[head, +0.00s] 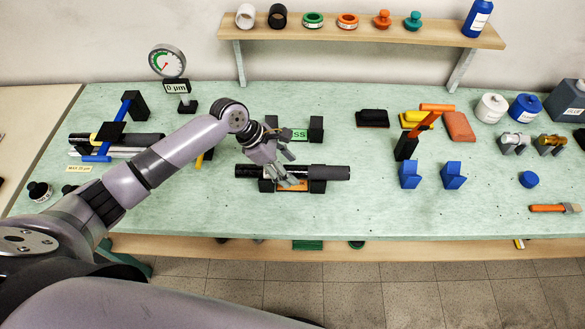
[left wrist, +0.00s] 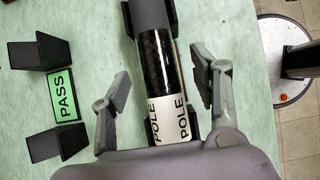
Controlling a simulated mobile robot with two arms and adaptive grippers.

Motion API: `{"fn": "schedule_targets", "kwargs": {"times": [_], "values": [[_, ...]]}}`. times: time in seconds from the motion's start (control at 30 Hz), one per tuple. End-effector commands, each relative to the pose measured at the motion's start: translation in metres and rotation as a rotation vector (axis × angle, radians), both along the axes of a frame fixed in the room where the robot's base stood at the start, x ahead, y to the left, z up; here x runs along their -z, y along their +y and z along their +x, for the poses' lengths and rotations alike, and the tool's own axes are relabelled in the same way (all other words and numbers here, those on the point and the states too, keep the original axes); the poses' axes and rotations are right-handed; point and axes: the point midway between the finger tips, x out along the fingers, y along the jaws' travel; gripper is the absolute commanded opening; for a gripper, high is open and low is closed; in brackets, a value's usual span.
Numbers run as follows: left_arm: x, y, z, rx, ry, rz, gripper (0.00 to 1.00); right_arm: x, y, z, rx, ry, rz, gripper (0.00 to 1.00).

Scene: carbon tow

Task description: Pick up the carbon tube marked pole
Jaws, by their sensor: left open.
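The carbon tube marked POLE (head: 334,172) lies level across a black cradle with an orange label (head: 292,185). In the left wrist view the tube (left wrist: 155,60) shows a glossy black weave, a grey far end and a white band reading POLE. My left gripper (head: 290,169) is above the middle of the tube. In the left wrist view its two fingers (left wrist: 161,65) are spread on either side of the tube, with a gap on each side. It is open and holds nothing. My right gripper is not in view.
An empty black cradle with a green PASS label (head: 300,135) stands just behind. A dial gauge (head: 167,62) and a rack with dark tubes (head: 140,140) are at the left. Blue blocks (head: 453,175) stand to the right. The bench's front edge lies just before the tube.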

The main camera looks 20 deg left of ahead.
Motion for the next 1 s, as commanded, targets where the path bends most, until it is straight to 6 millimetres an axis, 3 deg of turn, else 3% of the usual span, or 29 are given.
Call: {"fn": "schedule_targets", "kwargs": {"times": [0.33, 1.0], "values": [[0.0075, -0.0045, 0.0013, 0.0, -0.001, 0.0, 0.56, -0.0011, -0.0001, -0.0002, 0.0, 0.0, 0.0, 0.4], [0.0071, -0.0042, 0.0014, 0.0, -0.001, 0.0, 0.11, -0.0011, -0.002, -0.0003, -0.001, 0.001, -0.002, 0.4]]}}
